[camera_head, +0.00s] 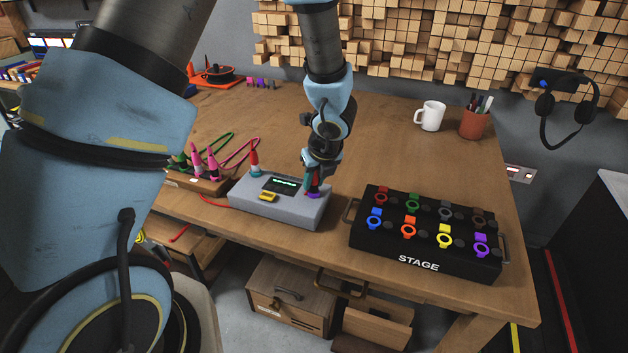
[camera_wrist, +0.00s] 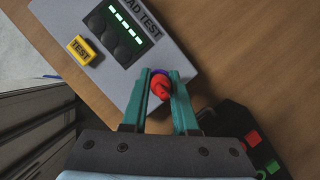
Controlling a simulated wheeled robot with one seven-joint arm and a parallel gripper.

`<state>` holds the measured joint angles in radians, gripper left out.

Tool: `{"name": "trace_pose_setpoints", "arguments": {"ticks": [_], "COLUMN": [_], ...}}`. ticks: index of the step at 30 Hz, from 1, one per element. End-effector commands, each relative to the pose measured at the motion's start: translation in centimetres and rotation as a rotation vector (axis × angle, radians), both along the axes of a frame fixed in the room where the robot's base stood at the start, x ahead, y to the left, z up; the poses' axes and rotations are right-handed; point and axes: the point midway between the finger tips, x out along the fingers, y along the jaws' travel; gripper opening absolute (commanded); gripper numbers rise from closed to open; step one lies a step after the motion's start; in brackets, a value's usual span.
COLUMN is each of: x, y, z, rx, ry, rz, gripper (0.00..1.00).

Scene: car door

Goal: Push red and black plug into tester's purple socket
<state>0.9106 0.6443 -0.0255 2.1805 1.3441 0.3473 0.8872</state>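The grey tester (camera_head: 280,203) stands on the wooden table, with green bars lit on its display (camera_wrist: 125,20). Its purple socket (camera_head: 313,195) is at the right end of its top. My gripper (camera_head: 310,180) is low over that socket. In the wrist view its two teal fingers (camera_wrist: 161,76) flank the red plug (camera_wrist: 159,88) closely, and it appears shut on it. A purple ring of the socket (camera_wrist: 161,72) shows just behind the plug. The plug's black part and its exact depth are hidden.
A yellow test button (camera_head: 268,196) is on the tester's front. A black stage box (camera_head: 425,235) with coloured rings stands to the right. A wooden holder with pink and green plugs (camera_head: 205,170) is to the left. A white mug (camera_head: 431,115) and pen pot (camera_head: 474,123) stand behind.

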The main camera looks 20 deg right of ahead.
Motion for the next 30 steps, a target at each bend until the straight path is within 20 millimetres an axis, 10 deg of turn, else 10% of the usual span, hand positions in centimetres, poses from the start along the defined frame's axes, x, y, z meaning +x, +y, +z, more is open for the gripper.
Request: {"name": "trace_pose_setpoints", "arguments": {"ticks": [9,20,30], "x": [0.0,-0.3,-2.8], "y": [0.0,0.0,-0.1], "z": [0.0,1.1,7.1], "rx": [0.001,-0.001,-0.004], "ry": [0.0,-0.001,-0.001], "rz": [0.0,0.002,0.001], "gripper": [0.61,0.61,0.61]}}
